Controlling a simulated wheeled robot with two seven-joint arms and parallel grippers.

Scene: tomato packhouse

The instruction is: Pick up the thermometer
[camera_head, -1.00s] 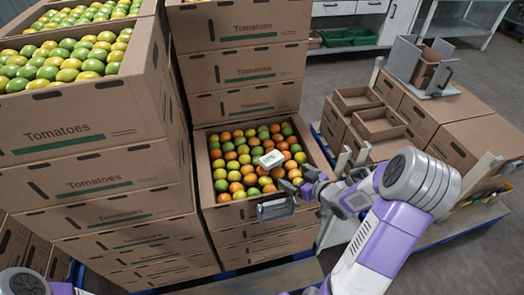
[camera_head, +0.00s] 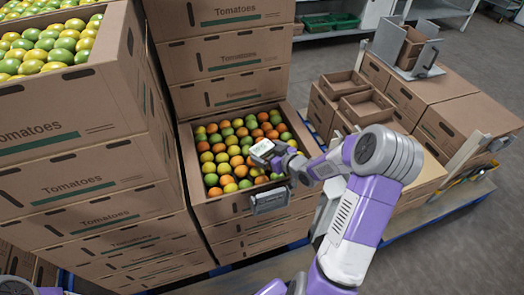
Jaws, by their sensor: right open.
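The thermometer is a small white device with a display (camera_head: 262,148). It lies on the tomatoes in the open box (camera_head: 193,178) at the middle of the head view. My right gripper (camera_head: 277,160) is over that box, with its fingertips right beside the thermometer's lower right edge. It is open; whether the fingers touch the thermometer I cannot tell. My left gripper is not visible; only a bit of my left arm shows at the bottom left corner.
Tall stacks of tomato boxes (camera_head: 80,190) stand at the left and behind (camera_head: 225,50) the open box. Empty cardboard trays (camera_head: 365,105) and closed boxes (camera_head: 465,115) sit on a pallet at the right. Grey floor lies beyond.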

